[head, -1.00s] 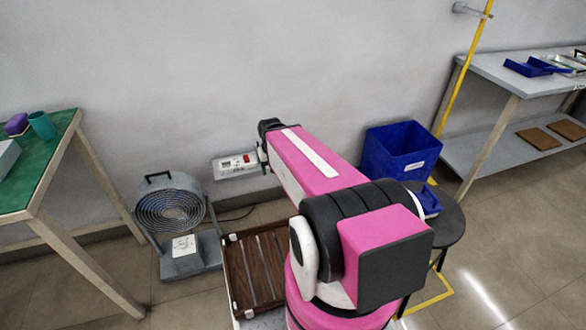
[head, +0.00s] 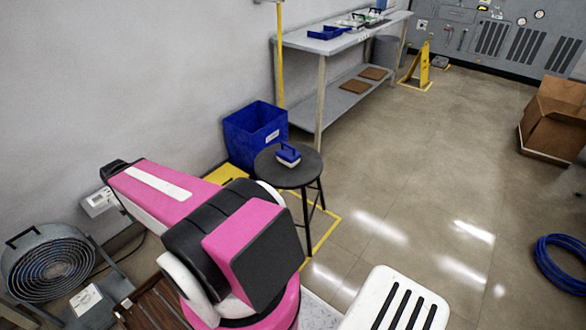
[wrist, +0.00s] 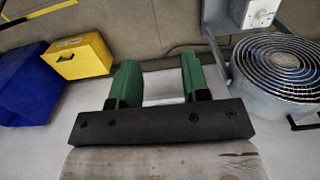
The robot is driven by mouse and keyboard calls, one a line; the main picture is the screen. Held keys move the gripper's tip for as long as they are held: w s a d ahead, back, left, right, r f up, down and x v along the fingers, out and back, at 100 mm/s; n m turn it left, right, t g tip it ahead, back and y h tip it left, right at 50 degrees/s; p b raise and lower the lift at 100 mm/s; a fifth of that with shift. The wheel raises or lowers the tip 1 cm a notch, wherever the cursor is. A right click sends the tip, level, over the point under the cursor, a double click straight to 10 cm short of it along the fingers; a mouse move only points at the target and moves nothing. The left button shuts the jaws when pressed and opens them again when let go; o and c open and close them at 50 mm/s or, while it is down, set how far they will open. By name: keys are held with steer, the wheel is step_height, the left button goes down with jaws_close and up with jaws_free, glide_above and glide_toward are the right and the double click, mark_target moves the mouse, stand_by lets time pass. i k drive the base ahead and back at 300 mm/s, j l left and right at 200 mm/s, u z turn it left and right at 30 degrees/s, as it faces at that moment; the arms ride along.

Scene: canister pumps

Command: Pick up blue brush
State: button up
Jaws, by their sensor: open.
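The blue brush (head: 288,155), with a blue handle and a pale underside, rests on the round black stool (head: 272,172) right of my pink arm in the head view. In the wrist view my gripper (wrist: 155,78) shows two green fingers apart with nothing between them. My gripper is hidden in the head view. The brush is not visible in the wrist view, so the gripper is away from it.
A blue bin (head: 250,130) stands behind the stool by the wall. A fan (head: 48,262) is at the lower left. A grey workbench (head: 320,42) stands farther back. Open floor (head: 390,170) lies right of the stool.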

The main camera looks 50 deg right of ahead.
mark_target(288, 155)
steer(key=k+j+z, duration=0.1)
steer(key=z, duration=0.3)
steer(key=k+j+z, duration=0.1)
steer(key=z, duration=0.35)
steer(key=k+z, duration=0.15)
steer(key=z, duration=1)
steer(key=l+u, duration=0.1)
steer(key=u, duration=0.7)
steer(key=k+l+u, duration=0.1)
steer(key=u, duration=0.75)
steer(key=k+l+u, duration=0.1)
steer(key=u, duration=0.3)
steer(key=k+l, duration=0.1)
steer(key=k, duration=0.25)
steer(key=z, duration=1.6)
steer(key=i+j+z, duration=0.2)
steer(key=i+j, duration=0.25)
steer(key=i, duration=0.05)
